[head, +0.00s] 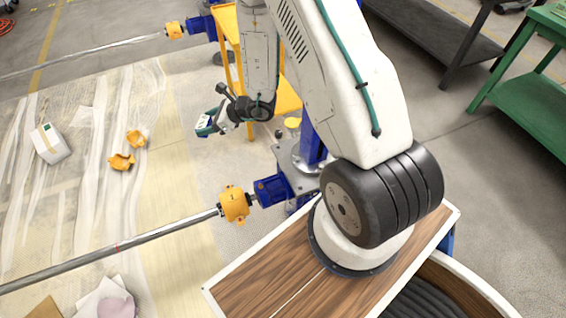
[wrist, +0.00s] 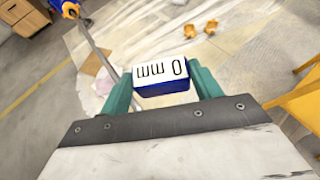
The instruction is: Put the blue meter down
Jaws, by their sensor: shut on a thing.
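The blue meter (wrist: 162,80) sits between the two green fingers of my gripper (wrist: 162,85) in the wrist view. In the head view my gripper (head: 207,124) is shut on the meter (head: 203,121), which shows small and partly hidden by the fingers. The meter is held up in the air over the floor, left of the yellow stand.
A yellow stand (head: 288,98) is right behind my wrist. Blue screw jacks (head: 272,190) with orange couplings (head: 234,204) and long shafts (head: 110,248) stand nearby. A white box (head: 50,143) and orange pieces (head: 121,161) lie on the sheeted floor. A green table (head: 530,95) is at right.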

